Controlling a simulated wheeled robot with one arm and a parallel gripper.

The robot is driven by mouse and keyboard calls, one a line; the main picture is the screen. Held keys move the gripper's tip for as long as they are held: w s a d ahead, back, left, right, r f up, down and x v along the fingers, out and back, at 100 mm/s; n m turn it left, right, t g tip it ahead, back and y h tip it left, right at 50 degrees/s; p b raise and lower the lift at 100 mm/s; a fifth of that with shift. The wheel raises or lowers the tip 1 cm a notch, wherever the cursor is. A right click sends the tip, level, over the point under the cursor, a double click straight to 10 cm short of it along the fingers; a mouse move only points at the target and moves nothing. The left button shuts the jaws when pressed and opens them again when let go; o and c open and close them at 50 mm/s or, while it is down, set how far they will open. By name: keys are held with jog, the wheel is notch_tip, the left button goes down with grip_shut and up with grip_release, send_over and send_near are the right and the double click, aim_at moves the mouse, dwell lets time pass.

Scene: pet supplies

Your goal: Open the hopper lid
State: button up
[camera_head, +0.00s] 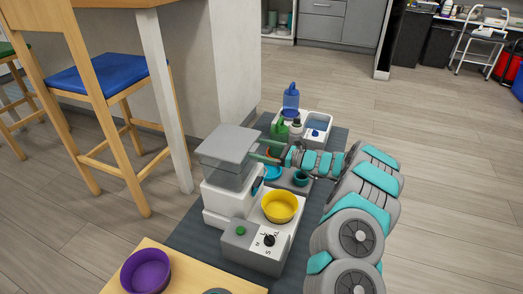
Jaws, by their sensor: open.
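The pet feeder (215,203) is a white unit on the dark grey mat, with a grey, see-through hopper (222,175) on top. Its flat grey lid (228,143) covers the hopper; I cannot tell whether there is a small gap under it. My gripper (256,151) reaches in from the right, with its fingers open at the lid's right edge. One finger is near the lid and the other lower, near the hopper's side. I cannot tell whether either touches. My teal and grey arm hides part of the area behind it.
A yellow bowl (279,206) sits on the grey-white base with a knob (269,240) and green button. Behind are a blue bottle (291,97), a green can (279,131) and a white basin (317,122). A purple bowl (146,271) stands on a wooden table. A blue-seated stool (95,80) is at left.

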grip_shut()
dwell(0.8)
